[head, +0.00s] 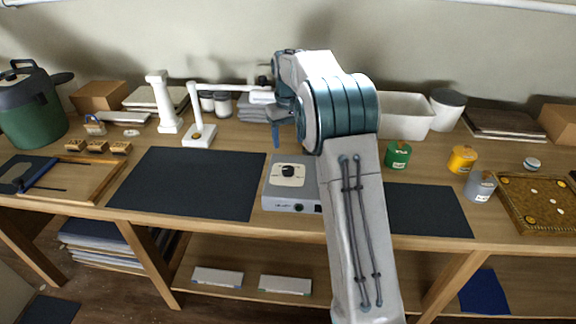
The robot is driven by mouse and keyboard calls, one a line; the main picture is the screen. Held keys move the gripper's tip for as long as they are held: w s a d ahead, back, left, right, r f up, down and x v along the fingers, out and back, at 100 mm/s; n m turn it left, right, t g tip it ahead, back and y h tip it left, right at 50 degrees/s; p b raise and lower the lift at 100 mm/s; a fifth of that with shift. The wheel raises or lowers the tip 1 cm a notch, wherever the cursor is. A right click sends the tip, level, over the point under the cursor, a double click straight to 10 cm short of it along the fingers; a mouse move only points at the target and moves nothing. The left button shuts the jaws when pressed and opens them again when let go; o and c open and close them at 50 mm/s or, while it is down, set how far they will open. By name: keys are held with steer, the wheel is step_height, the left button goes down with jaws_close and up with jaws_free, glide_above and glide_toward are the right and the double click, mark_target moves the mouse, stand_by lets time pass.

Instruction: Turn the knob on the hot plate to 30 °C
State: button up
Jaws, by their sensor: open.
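The hot plate (272,195) is a low grey box near the front edge of the table, partly hidden on its right by my arm. Its black knob (288,171) sits on a pale round-cornered dial plate on top. The dial's markings are too small to read, so I cannot tell its setting. My gripper (277,141) is open, pointing down behind and above the hot plate, apart from the knob. My arm hides part of the gripper.
Dark mats lie left (188,183) and right (428,210) of the hot plate. A white lamp-like stand (199,136) reaches toward my gripper from the left. Green (397,155), yellow (462,159) and grey (480,187) canisters stand right. A white bin (406,113) stands behind.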

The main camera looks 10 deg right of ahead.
mark_target(288, 169)
step_height(288, 169, down, 11)
steer(key=shift+r+p, duration=0.1)
steer(key=shift+p, duration=0.4)
steer(key=c, duration=1)
